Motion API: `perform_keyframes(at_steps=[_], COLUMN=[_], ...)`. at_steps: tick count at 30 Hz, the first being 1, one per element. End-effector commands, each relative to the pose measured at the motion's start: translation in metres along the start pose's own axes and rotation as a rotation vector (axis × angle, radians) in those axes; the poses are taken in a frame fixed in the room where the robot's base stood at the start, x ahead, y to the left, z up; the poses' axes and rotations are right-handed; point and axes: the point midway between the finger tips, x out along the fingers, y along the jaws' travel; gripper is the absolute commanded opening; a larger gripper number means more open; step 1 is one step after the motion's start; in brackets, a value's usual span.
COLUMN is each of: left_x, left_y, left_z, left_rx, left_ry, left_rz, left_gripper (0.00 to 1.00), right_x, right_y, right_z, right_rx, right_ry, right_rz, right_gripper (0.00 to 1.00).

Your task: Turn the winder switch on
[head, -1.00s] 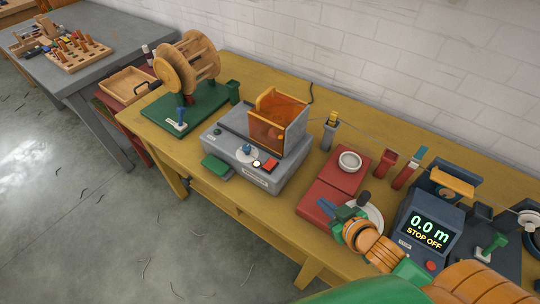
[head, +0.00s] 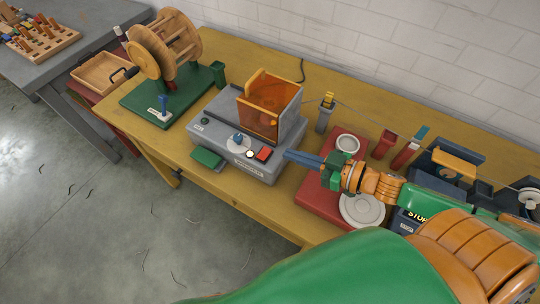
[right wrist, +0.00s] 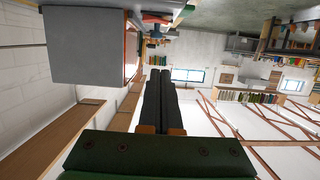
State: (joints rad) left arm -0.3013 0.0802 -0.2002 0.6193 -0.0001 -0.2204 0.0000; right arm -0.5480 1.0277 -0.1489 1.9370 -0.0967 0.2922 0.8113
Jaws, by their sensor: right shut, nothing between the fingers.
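The winder (head: 232,150) is a grey box with an orange see-through guard (head: 268,105) on top. Its front panel carries a blue knob (head: 238,139) on a white dial, a pale round button (head: 250,154) and a red switch (head: 263,154). My right gripper (head: 288,155) comes in from the right, its dark blue fingers together and empty. Its tips are just right of the red switch in the head view; I cannot tell whether they touch the box. In the right wrist view the shut fingers (right wrist: 160,78) point ahead, with a grey box side (right wrist: 85,45) at upper left. My left gripper is not in view.
A red scale-like stand (head: 322,198) with pale round plates lies under my right forearm. A wooden reel on a green base (head: 140,110) stands left of the winder. A dark meter unit (head: 405,222) is partly hidden by my arm. A green pad (head: 207,157) lies at the winder's front.

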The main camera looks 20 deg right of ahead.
Motion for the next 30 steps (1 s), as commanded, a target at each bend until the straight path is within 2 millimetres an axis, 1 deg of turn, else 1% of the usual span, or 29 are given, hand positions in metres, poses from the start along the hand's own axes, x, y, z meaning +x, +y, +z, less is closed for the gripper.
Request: perform_keyframes(at_steps=[1,3,10,11,12,13,15,18,21,30], left_x=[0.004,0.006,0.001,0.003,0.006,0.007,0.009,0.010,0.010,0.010], left_y=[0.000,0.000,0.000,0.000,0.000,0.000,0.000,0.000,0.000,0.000], left_z=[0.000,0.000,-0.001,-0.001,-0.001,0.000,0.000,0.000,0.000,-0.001], left_rx=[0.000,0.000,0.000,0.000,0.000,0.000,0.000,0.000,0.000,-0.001], left_ry=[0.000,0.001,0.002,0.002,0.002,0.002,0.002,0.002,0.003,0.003], left_rz=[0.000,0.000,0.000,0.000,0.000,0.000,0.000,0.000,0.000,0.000], left_gripper=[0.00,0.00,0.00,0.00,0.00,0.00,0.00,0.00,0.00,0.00], right_x=[0.011,0.025,0.071,0.074,0.075,0.076,0.078,0.080,0.081,0.081], right_y=[0.001,0.001,0.001,0.001,0.000,0.000,0.000,0.000,-0.001,-0.001], right_z=[0.001,0.000,-0.002,0.003,0.014,0.019,0.029,0.036,0.040,0.040], right_rx=[-0.001,-0.004,0.000,0.000,0.005,0.005,0.006,0.002,0.002,-0.004], right_ry=[0.006,0.006,0.004,0.000,-0.002,-0.003,-0.003,-0.002,-0.002,-0.001], right_rz=[0.001,0.000,0.002,0.002,0.003,0.003,0.002,0.001,0.000,0.002], right_gripper=[0.00,0.00,0.00,0.00,0.00,0.00,0.00,0.00,0.00,0.00])
